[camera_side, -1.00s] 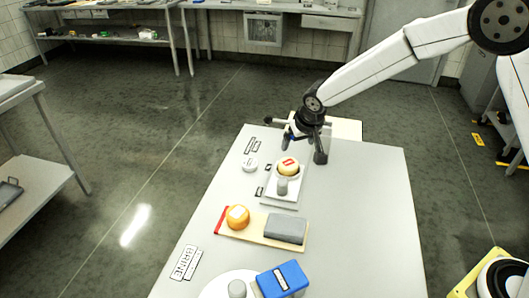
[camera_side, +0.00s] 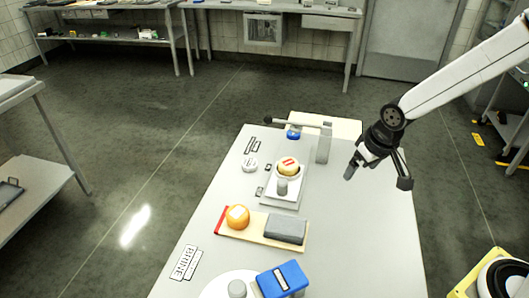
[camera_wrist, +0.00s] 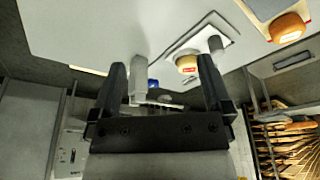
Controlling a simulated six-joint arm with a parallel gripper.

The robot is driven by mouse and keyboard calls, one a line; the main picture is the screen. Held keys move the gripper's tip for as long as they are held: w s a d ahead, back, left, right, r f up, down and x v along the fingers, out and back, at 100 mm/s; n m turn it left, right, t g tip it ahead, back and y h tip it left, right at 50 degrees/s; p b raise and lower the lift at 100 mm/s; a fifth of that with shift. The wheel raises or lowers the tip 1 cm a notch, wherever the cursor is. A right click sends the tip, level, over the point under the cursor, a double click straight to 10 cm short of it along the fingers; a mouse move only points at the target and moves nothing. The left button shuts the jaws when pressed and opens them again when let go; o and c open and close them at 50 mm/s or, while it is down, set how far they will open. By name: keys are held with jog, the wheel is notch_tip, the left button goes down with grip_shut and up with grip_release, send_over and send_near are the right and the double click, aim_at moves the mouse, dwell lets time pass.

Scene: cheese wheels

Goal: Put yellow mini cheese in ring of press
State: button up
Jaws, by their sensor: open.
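The press stands at the table's far end, with a grey post (camera_side: 323,146) and a lever with a dark knob (camera_side: 268,119) reaching left. A small blue part (camera_side: 293,132) is under the lever. I cannot make out the ring clearly. My gripper (camera_side: 377,178) is open and empty, right of the press and cheese, apart from both.
An orange cheese (camera_side: 238,216) and a grey block (camera_side: 285,228) lie on a board nearer the camera. A blue box (camera_side: 281,278) and a white round plate (camera_side: 222,288) are at the front. A white disc (camera_side: 250,165) lies left of the cheese. The table's right side is clear.

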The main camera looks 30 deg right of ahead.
jog(key=s+d, duration=0.1)
jog(key=s, duration=0.7)
jog(key=shift+f+g, duration=0.3)
jog(key=shift+f, duration=0.05)
